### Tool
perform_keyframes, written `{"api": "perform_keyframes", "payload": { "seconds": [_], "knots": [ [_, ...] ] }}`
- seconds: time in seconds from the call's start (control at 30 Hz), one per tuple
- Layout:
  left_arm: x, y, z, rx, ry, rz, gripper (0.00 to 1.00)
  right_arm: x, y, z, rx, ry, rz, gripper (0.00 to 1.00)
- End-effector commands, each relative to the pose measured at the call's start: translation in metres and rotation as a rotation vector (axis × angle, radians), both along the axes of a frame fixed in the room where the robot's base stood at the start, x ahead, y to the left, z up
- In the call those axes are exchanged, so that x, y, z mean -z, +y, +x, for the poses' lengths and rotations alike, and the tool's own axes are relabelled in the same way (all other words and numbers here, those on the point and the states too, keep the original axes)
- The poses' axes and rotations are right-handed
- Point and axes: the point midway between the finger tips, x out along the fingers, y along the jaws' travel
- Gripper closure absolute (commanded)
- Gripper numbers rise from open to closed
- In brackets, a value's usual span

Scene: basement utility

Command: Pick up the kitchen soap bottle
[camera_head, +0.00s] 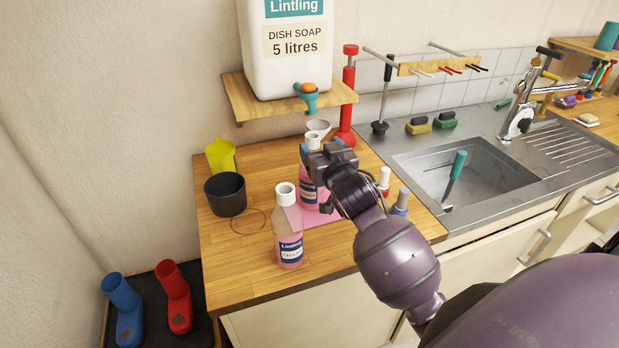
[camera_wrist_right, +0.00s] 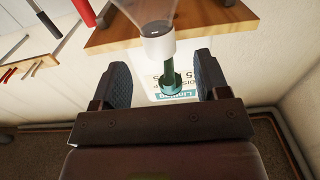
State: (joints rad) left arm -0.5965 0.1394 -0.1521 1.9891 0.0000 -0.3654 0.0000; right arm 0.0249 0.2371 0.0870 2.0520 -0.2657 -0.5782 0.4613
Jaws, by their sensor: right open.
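Two clear bottles with white caps and pink liquid stand upright on the wooden counter. The rear bottle (camera_head: 309,192) stands on a pink mat (camera_head: 322,219), partly hidden by my right gripper (camera_head: 320,162). I cannot tell by label which is the kitchen soap. In the right wrist view, seen upside down, my right gripper (camera_wrist_right: 163,78) is open and empty. A white cap and clear bottle shoulder (camera_wrist_right: 158,46) show just beyond its fingers. My left gripper is not in view.
A large dish soap container (camera_head: 290,50) with a teal tap (camera_head: 309,99) stands on the wall shelf (camera_head: 243,100) above. A black cup (camera_head: 225,195), yellow bottle (camera_head: 221,156) and thin ring (camera_head: 248,221) are left. Small bottles (camera_head: 400,203) and the sink (camera_head: 480,170) are right.

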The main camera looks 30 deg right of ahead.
Motion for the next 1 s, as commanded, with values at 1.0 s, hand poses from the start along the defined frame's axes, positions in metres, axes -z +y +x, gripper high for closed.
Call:
{"api": "perform_keyframes", "payload": {
  "seconds": [1.0],
  "knots": [
    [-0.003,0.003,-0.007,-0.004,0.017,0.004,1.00,-0.002,-0.018,0.069,0.000,0.001,0.000,0.33]
  ]
}}
